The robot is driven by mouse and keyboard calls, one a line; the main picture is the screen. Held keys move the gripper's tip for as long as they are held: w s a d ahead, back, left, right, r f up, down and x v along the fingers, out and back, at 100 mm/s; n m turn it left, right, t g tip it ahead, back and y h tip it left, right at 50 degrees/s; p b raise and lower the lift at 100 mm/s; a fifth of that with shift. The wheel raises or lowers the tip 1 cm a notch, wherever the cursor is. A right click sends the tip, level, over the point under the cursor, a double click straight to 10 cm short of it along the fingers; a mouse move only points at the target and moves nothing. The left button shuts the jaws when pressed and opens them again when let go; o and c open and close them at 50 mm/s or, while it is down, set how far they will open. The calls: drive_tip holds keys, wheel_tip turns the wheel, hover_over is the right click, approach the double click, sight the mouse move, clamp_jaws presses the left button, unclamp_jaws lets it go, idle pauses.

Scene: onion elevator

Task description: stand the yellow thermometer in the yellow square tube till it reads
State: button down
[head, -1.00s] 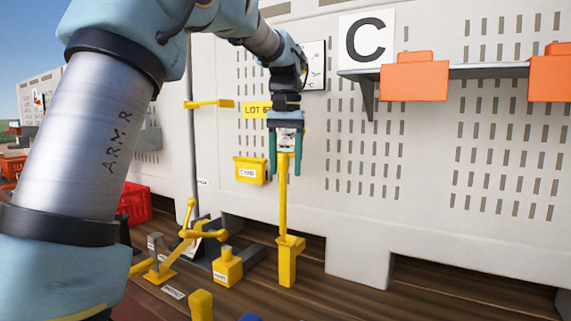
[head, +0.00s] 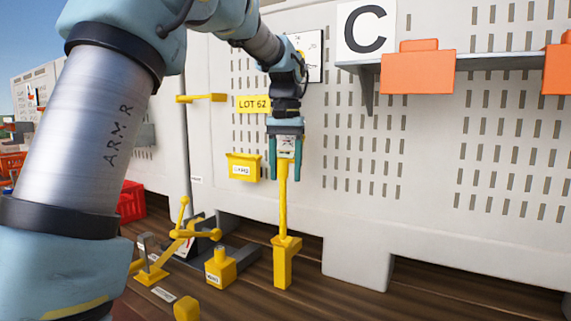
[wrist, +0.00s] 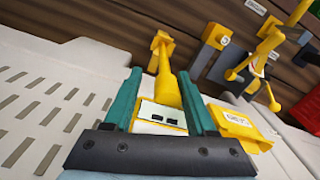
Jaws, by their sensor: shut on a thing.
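The yellow thermometer (head: 283,203) hangs upright below my gripper (head: 286,168), which is shut on its pale head. The head, with a small dark display, sits between the two teal fingers in the wrist view (wrist: 160,117). I cannot read a value on it. The yellow square tube (head: 282,268) stands upright on the wooden floor directly under the gripper. The thermometer's lower end meets the tube's top and appears to go into it; its tip is hidden. The tube also shows beyond the stem in the wrist view (wrist: 160,46).
A yellow card box (head: 243,168) hangs on the pale slotted wall just left of my gripper. A yellow block with a knob (head: 220,268) and a yellow lever stand (head: 178,235) are left of the tube. Orange bins (head: 418,70) sit on a shelf at upper right.

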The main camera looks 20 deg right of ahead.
sight(285, 215)
drive_tip(key=shift+f+b, duration=3.35)
drive_tip(key=shift+f, duration=2.55)
drive_tip(key=shift+c, duration=0.7)
unclamp_jaws()
drive_tip(key=shift+r, duration=0.1)
